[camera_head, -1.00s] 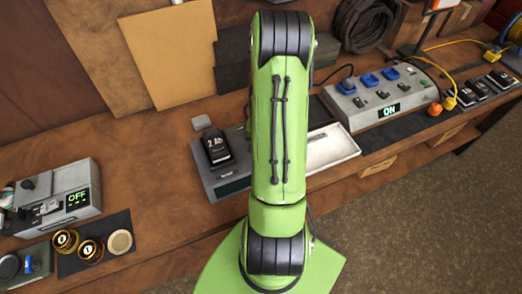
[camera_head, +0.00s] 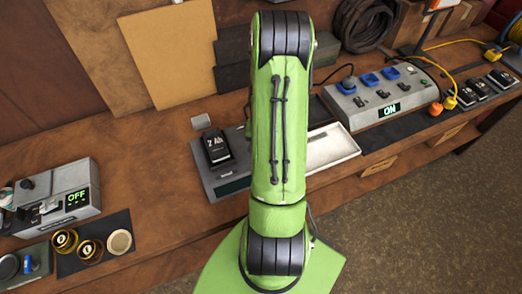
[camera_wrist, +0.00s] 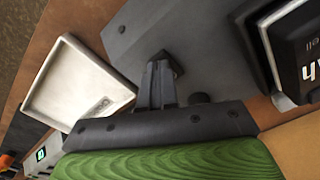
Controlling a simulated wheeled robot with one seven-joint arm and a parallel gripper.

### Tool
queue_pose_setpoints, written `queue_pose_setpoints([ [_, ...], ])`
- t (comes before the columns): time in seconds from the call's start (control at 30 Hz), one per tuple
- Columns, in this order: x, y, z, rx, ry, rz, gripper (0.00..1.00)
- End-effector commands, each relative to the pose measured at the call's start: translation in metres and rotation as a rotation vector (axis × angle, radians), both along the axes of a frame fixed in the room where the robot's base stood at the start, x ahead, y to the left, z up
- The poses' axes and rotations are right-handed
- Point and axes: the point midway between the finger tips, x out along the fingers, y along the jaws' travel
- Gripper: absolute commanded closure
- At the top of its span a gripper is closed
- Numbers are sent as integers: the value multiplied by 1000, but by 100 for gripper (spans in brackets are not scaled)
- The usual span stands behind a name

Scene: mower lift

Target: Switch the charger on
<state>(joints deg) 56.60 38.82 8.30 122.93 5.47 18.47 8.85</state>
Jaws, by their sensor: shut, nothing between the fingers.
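The grey charger (camera_head: 228,185) stands on the bench left of my arm, with a black battery marked 2 Ah (camera_head: 216,148) seated on it. Its front display (camera_head: 234,187) looks dark. My arm hides its right part. In the wrist view, the charger's grey top (camera_wrist: 140,28) fills the upper middle, with the battery (camera_wrist: 306,50) at the right. My gripper (camera_wrist: 162,66) is shut and empty, its fingertips over the charger beside a small dark part that may be its switch. I cannot tell whether they touch. My gripper is hidden in the head view.
A white tray (camera_head: 332,148) lies right of the charger. A grey box (camera_head: 378,102) with blue plugs and a lit display stands farther right. Another grey box (camera_head: 55,205) with an OFF display stands at left, near round tins (camera_head: 90,249). Bare bench lies between the left box and charger.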

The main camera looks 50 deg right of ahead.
Motion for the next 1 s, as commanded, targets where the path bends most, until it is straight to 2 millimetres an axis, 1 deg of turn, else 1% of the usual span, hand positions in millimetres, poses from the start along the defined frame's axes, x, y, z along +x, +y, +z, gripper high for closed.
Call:
queue_pose_setpoints([
  [0.93,0,0,-15,0,0,0,100],
  [1.0,0,0,-14,0,0,0,100],
])
